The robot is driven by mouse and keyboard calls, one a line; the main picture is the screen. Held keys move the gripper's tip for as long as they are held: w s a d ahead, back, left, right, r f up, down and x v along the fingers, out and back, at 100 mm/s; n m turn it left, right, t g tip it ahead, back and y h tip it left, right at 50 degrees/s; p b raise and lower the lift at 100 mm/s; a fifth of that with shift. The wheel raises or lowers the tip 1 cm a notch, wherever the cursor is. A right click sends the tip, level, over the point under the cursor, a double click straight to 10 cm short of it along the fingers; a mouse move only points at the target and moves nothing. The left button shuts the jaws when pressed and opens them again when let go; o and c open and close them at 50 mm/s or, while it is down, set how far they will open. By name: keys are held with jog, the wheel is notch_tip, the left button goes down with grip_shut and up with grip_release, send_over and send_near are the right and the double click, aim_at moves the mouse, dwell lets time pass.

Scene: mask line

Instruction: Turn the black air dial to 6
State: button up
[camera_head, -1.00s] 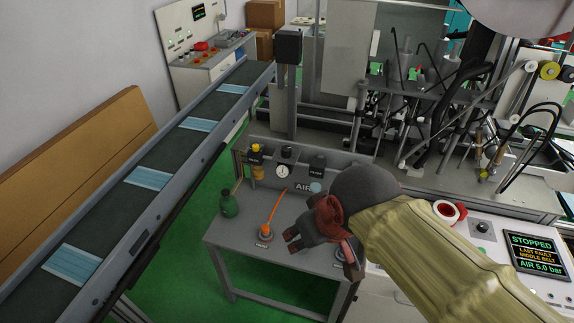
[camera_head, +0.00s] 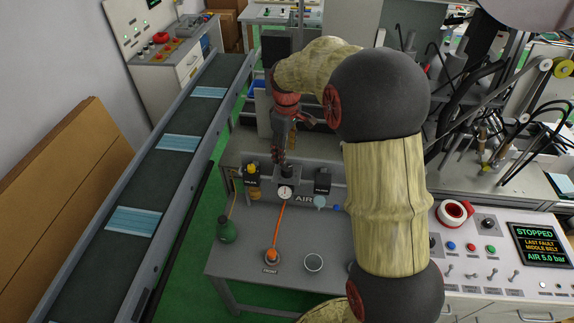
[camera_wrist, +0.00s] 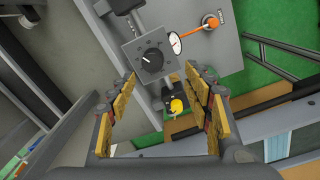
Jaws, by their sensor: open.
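The black air dial (camera_wrist: 152,60) is a round knob with a white pointer line on a dark square unit. Small marks ring it, too small to read. In the head view the dial's unit (camera_head: 287,171) sits above a white gauge (camera_head: 285,192) on the AIR panel (camera_head: 304,199). My gripper (camera_head: 279,156) points down over that unit. In the wrist view my gripper (camera_wrist: 160,76) is open, its yellow-padded fingers apart on either side of the unit. The knob lies between and beyond the fingertips, and I see no contact. The display (camera_head: 537,246) reads STOPPED and AIR 5.0 bar.
A yellow-topped valve (camera_head: 250,172) stands left of the dial and a dark unit (camera_head: 322,183) right of it. A conveyor (camera_head: 175,180) lies left.

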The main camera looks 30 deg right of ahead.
aim_at(287, 167)
jog(key=shift+w+d+f, duration=0.25)
jog(key=shift+w+f, duration=0.15)
jog(key=shift+f, duration=0.2)
jog(key=shift+w+d+f, duration=0.25)
jog(key=shift+w+f, duration=0.15)
jog(key=shift+f, duration=0.15)
jog(key=shift+d+f, duration=0.1)
jog(key=shift+f, duration=0.2)
notch_tip(287, 167, down, 7)
jog(key=shift+f+b, duration=0.2)
jog(key=shift+b, duration=0.2)
jog(key=c, duration=1.1)
jog(key=shift+c, duration=0.3)
